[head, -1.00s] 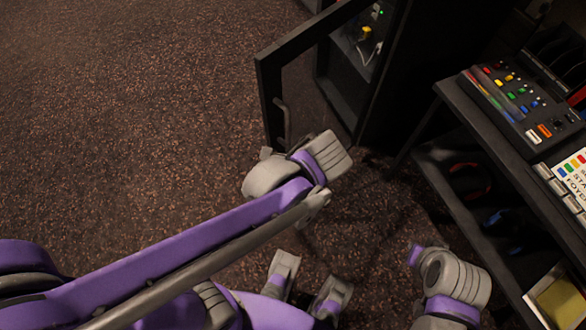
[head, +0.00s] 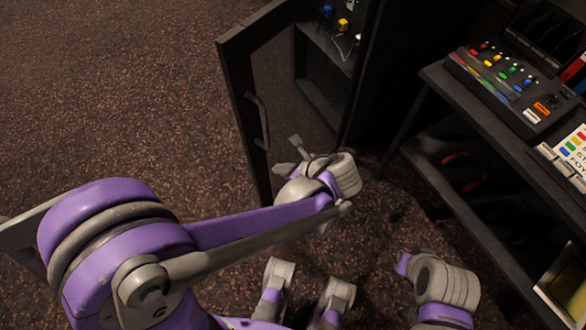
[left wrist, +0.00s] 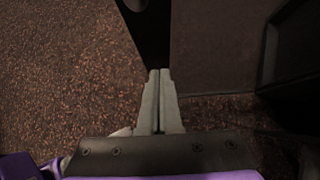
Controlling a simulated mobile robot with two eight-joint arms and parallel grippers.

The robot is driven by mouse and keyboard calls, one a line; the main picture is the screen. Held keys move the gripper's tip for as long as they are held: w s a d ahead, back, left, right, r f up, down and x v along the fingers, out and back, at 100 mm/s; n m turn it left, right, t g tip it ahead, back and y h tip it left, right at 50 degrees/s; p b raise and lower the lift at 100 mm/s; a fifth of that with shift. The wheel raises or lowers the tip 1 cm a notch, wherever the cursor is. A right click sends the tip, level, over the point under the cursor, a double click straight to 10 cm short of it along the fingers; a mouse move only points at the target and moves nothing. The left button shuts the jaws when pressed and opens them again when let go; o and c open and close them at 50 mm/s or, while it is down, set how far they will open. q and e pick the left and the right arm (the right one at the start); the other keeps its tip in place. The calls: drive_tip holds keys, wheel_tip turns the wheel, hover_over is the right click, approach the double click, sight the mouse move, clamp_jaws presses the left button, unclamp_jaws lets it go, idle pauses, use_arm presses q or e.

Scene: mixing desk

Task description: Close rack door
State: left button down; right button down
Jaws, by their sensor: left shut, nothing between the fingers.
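The rack door (head: 233,85), a dark frame around a see-through pane, stands open, swung out to the left of the black rack (head: 376,75). Its long bar handle (head: 263,120) is on the side facing me. My left gripper (head: 297,144) is in front of the rack opening, to the right of the handle and low by the door's bottom. In the left wrist view its two fingers (left wrist: 159,100) are pressed together and empty. A dark upright edge (left wrist: 154,35) lies just beyond the tips; I cannot tell whether they touch it. My right gripper is not seen.
A desk (head: 455,115) with a mixing console (head: 505,88) and a lower shelf stands on the right. Red headphones (head: 465,172) lie on that shelf. Cables and small coloured parts show inside the rack. The carpet (head: 110,90) at left is clear.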

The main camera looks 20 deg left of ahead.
sight(262, 160)
use_arm(q)
drive_tip(key=shift+w+a, duration=0.2)
drive_tip(key=shift+a, duration=0.45)
drive_tip(key=shift+w+a, duration=0.25)
drive_tip(key=shift+a, duration=0.35)
drive_tip(key=shift+w+a, duration=0.2)
drive_tip(key=shift+a, duration=0.45)
